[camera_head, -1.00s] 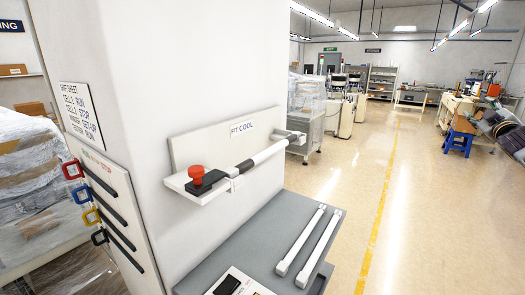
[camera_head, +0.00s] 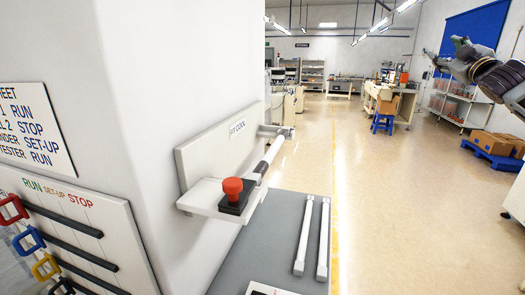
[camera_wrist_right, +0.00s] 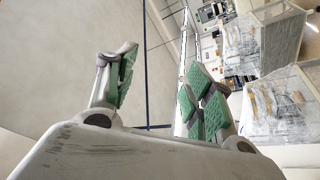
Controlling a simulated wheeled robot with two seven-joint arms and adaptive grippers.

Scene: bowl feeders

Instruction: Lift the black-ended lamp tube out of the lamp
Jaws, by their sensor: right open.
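The lamp (camera_head: 190,160) is a white backplate and shelf on a white pillar, labelled "FIT COOL". A tube with a white body (camera_head: 273,149) and a black end (camera_head: 261,168) sits in it, running from beside the red knob (camera_head: 233,187) on its black base to a grey holder (camera_head: 284,132) at the far end. My right gripper (camera_head: 441,50) is raised at the upper right, well apart from the lamp. It is open and empty; its green-padded fingers (camera_wrist_right: 160,88) are spread in the right wrist view. My left gripper is out of view.
Two white tubes (camera_head: 304,236) (camera_head: 322,240) lie on the grey bench top (camera_head: 262,232) below the lamp. A sign board with coloured tags (camera_head: 75,235) stands at left. The floor (camera_head: 400,220) to the right is clear. A blue pallet with boxes (camera_head: 495,157) is farther right.

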